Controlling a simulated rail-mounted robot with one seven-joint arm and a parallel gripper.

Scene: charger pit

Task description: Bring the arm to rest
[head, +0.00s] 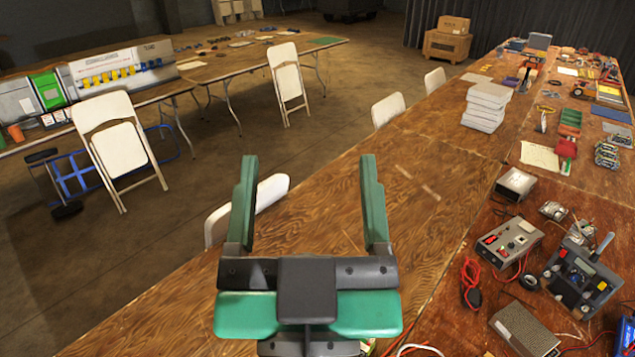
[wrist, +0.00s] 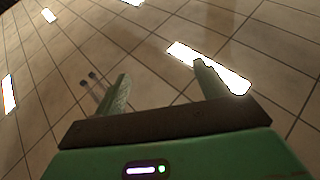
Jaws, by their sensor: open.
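My gripper (head: 307,160) is in the lower middle of the head view, above the near end of a long wooden table (head: 420,205). Its two green fingers are spread wide apart and nothing is between them. It looks raised clear of the tabletop. In the wrist view my gripper (wrist: 160,70) also shows both fingers apart and empty. They point at a tiled ceiling (wrist: 150,35) with bright light panels (wrist: 208,68).
Boxes with knobs (head: 510,240), a speaker-like box (head: 523,330) and red cables (head: 470,283) lie on the table's right. White stacked boxes (head: 487,105) stand farther back. White folding chairs (head: 118,150) stand left. The table beside my gripper's right is bare.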

